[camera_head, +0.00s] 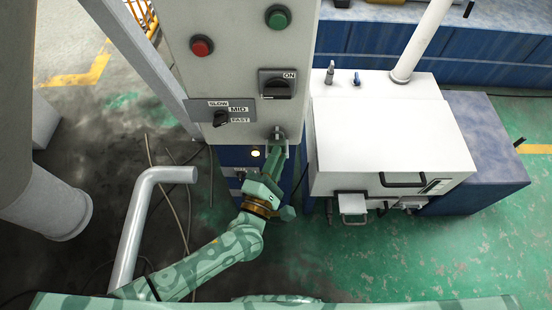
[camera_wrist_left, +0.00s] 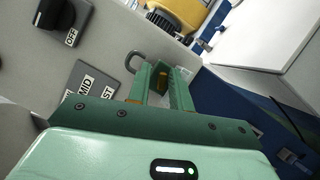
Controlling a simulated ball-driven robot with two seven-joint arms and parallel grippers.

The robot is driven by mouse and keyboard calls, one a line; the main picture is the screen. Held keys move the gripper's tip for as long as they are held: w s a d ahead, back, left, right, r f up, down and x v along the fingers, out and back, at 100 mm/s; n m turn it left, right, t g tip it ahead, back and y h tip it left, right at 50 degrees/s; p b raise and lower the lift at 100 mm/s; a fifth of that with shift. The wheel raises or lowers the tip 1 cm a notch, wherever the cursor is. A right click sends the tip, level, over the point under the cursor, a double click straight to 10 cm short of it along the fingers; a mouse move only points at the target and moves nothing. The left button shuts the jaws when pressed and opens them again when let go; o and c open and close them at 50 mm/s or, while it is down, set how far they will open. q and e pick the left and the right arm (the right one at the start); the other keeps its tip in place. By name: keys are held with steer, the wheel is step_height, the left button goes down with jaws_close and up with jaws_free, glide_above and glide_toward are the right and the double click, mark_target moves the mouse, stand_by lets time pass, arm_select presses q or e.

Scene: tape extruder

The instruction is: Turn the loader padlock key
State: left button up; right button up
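The padlock (camera_head: 277,133) hangs low on the front of the grey control cabinet, below the black ON switch. Its grey shackle (camera_wrist_left: 135,60) shows in the left wrist view, just left of my fingertips. The padlock's body and key are hidden behind my fingers. My left gripper (camera_head: 276,150) reaches up to the padlock from below. In the left wrist view, my left gripper (camera_wrist_left: 165,75) has its two green fingers apart, with an orange pad showing on an inner face. I cannot tell whether they touch the key. My right gripper is not in view.
The cabinet carries a SLOW/MID/FAST selector (camera_head: 221,118), an ON switch (camera_head: 277,85), a red button (camera_head: 202,46) and a green button (camera_head: 278,17). A white machine box (camera_head: 390,130) stands close on the right. A bent grey pipe (camera_head: 135,220) rises at left.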

arm_select(q)
steer(key=shift+s+f, duration=0.1)
steer(key=shift+f, duration=0.25)
